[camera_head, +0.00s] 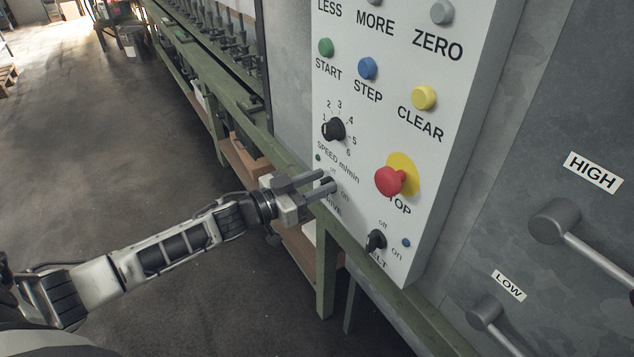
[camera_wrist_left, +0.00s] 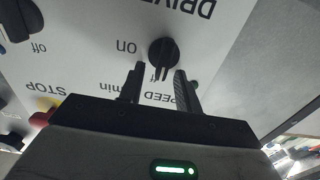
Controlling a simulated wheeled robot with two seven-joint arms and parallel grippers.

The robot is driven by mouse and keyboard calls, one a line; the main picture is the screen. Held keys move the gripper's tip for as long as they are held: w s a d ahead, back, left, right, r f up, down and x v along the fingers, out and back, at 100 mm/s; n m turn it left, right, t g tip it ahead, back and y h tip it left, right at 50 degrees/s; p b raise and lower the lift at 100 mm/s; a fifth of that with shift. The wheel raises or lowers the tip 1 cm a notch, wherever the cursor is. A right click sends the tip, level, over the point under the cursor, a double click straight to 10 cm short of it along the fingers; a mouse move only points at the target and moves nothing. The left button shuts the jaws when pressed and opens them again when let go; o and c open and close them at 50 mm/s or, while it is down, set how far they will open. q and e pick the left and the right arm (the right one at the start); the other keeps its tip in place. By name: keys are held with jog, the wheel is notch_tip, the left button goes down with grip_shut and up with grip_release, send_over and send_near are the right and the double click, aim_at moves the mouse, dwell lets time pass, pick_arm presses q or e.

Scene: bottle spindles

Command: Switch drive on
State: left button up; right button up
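The DRIVE switch is a black rotary knob (camera_wrist_left: 163,50) on the light control panel (camera_head: 330,75). In the wrist view, which is upside down, its grip bar lines up with the partly hidden "off" label, and "on" is to its left. My left gripper (camera_head: 325,182) is at the panel's lower left edge. In the wrist view its two fingers (camera_wrist_left: 159,72) are apart, with the tips on either side of the knob's bar; I cannot tell if they touch it. In the head view the fingers partly hide the knob and its labels. My right gripper is not in view.
Close by are the SPEED dial (camera_head: 334,130), the red STOP button (camera_head: 390,181) and the BELT switch (camera_head: 376,241). Green, blue and yellow buttons sit higher. Two levers, HIGH (camera_head: 556,221) and LOW (camera_head: 485,312), are at the right. Floor on the left is open.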

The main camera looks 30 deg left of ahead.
pick_arm(q)
grip_shut()
